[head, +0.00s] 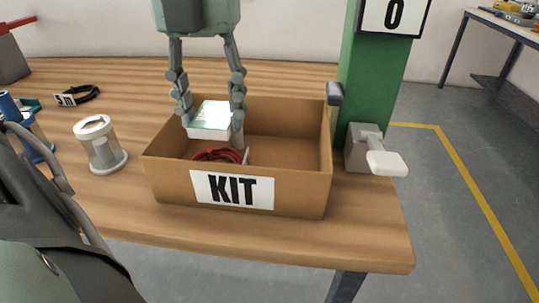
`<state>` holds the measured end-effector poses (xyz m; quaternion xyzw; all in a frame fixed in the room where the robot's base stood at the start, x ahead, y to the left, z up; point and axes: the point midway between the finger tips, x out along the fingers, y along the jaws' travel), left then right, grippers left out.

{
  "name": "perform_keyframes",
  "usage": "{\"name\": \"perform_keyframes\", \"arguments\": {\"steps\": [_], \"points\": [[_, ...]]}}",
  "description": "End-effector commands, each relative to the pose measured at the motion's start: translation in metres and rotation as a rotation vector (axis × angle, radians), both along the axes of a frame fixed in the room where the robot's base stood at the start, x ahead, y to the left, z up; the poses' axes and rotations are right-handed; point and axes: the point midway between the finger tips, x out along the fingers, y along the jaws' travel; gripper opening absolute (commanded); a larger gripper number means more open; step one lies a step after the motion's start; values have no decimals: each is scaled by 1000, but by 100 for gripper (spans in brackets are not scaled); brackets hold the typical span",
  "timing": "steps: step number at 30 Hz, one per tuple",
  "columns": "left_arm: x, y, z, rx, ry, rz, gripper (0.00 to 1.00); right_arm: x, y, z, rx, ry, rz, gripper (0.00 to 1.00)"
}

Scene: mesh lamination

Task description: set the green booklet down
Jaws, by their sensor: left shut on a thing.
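My left gripper (212,120) reaches down from the top of the picture over the left half of a brown open box (170,180) labelled KIT. Its two fingers are on either side of the green booklet (209,118), which shows a pale green top and a thick white edge. The gripper is shut on it. The booklet is roughly level, at the back left of the box opening. I cannot tell whether it touches anything below. My right gripper is not in view.
A coiled red cable (217,154) lies in the box; the box's right half looks empty. At right are a green post (371,80) and a grey clamp-like fixture (366,148). A black strap (78,96) lies farther back.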

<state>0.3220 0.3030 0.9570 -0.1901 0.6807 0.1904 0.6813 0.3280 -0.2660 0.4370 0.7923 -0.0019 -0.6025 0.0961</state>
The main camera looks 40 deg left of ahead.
Motion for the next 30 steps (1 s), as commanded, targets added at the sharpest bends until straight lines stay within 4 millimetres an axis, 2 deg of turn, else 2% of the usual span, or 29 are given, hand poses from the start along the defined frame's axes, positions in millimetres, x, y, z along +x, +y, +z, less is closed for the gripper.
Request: {"name": "perform_keyframes", "arguments": {"steps": [9,15,20,27,30], "points": [[43,-38,-36,4,8,1,18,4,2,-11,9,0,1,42],[65,-57,-52,2,5,2,18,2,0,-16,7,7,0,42],[71,-62,-59,0,2,3,18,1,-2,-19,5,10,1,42],[70,-62,-92,-2,3,5,18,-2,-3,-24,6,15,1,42],[71,-62,-96,-2,-1,5,18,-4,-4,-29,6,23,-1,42]]}}
